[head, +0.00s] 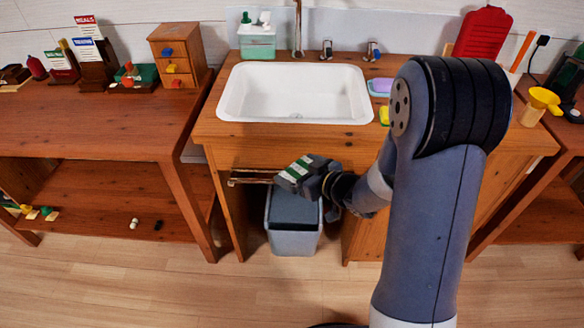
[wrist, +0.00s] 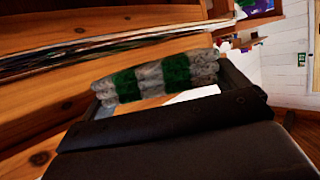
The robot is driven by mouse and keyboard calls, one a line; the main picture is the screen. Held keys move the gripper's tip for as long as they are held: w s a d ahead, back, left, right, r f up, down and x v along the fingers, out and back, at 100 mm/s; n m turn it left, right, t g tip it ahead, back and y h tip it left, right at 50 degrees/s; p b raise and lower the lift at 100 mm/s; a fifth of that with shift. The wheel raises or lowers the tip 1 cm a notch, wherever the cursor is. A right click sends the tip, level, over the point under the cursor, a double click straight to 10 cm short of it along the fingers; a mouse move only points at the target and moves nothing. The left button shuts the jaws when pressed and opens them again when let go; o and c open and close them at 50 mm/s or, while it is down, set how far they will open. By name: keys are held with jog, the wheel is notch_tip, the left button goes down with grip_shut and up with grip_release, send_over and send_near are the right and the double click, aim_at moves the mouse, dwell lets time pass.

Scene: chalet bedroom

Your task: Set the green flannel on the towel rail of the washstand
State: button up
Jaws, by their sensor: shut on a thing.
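A rolled or folded flannel (head: 293,175), grey with green bands, is in my gripper (head: 313,178) in front of the washstand. In the wrist view the flannel (wrist: 150,78) lies across the jaws, which are shut on it. The towel rail (head: 247,177) is a thin bar on the washstand (head: 230,145) front, below the counter edge. The flannel is at the rail's right end in the head view; I cannot tell whether they touch. The rail's right part is hidden behind flannel and gripper.
A grey bin (head: 293,240) stands on the floor below my gripper. The white basin (head: 295,92) is set in the counter above, with a soap dispenser (head: 257,42) behind it. A shelf unit (head: 110,125) stands at the left. Floor in front is clear.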

aim_at(292, 169)
jog(key=shift+w+a, duration=1.1)
jog(key=shift+a, duration=0.1)
jog(key=shift+s+d+f, duration=0.1)
jog(key=shift+d+f, duration=0.1)
jog(key=shift+f, duration=0.6)
jog(key=shift+f+b, duration=0.15)
jog(key=shift+b, duration=0.2)
jog(key=o, duration=0.6)
